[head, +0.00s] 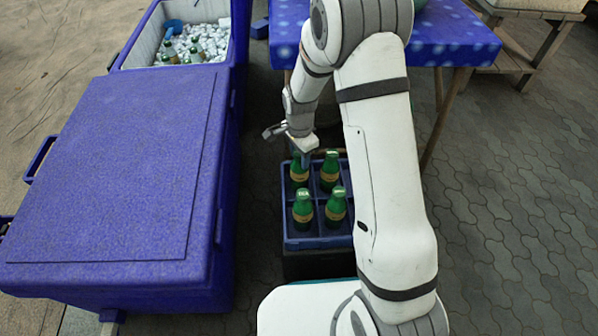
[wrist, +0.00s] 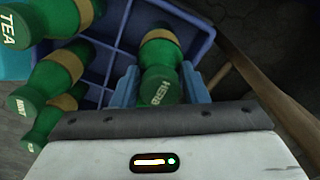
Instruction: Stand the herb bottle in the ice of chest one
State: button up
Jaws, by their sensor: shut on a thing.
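The herb bottle (wrist: 160,68), green with a tan label and "HERB" on its cap, is between my gripper's two light-blue fingers (wrist: 160,88) in the wrist view. My gripper (head: 304,158) is shut on its upper part. In the head view the herb bottle (head: 299,176) stands at the back left of the blue crate (head: 318,242), seemingly still within its compartment. An open blue chest section (head: 146,33) at the upper left holds white ice (head: 212,36) with several green bottles (head: 193,50) standing in it. I see no number on it.
Other green bottles, with TEA (wrist: 42,18) and MINT (wrist: 50,78) caps among them, stand in the crate beside the held one. A closed blue lid (head: 110,165) covers the near left. A blue scoop (head: 173,27) lies in the ice. A blue-clothed table (head: 450,35) stands behind.

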notch_tip(320, 180, up, 18)
jog(key=p, duration=1.2)
jog(key=shift+p, duration=0.3)
